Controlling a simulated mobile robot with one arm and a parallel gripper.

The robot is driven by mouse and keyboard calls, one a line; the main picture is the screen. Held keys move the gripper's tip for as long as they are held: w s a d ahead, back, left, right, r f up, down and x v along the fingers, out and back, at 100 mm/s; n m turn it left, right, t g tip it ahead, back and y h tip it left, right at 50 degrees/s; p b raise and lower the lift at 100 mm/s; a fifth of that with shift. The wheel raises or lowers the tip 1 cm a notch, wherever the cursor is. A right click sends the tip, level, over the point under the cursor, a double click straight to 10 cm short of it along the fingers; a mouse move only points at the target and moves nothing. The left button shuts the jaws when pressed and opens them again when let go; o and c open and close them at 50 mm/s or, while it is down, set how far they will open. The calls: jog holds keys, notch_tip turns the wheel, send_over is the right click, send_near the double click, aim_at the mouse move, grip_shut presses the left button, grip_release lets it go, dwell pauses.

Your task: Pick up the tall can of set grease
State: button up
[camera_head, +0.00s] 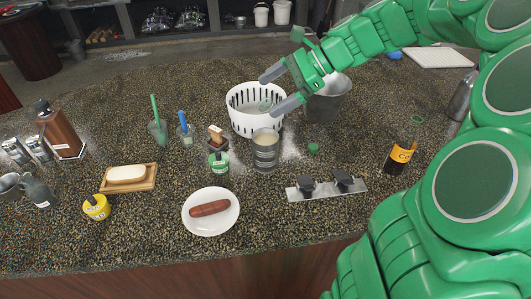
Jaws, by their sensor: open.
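The tall can (265,152) is a grey metal cylinder with a pale top. It stands upright on the speckled counter, just in front of the white slotted basket. My gripper (272,90) comes in from the upper right on my green arm. Its two grey fingers are apart and empty. They are above and behind the can, over the basket's right side, and do not touch the can.
The white basket (241,123) and a metal bucket (328,105) stand behind the can. A green-labelled jar (218,163) is close on its left. A plate (229,220) with a sausage and a metal strip with black knobs (327,190) lie in front.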

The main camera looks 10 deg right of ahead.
jog(key=d+r+m+t+y, duration=0.2)
jog(key=d+r+m, duration=0.1)
jog(key=r+m, duration=0.15)
send_near(259, 138)
jog(key=s+a+r, duration=0.2)
jog(key=shift+m, duration=0.25)
jog(key=shift+f+x, duration=0.2)
jog(key=shift+x, duration=3.85)
jog(key=shift+s, duration=0.1)
jog(key=shift+c, duration=0.5)
jog(key=c, duration=1.6)
jog(key=shift+y, duration=0.3)
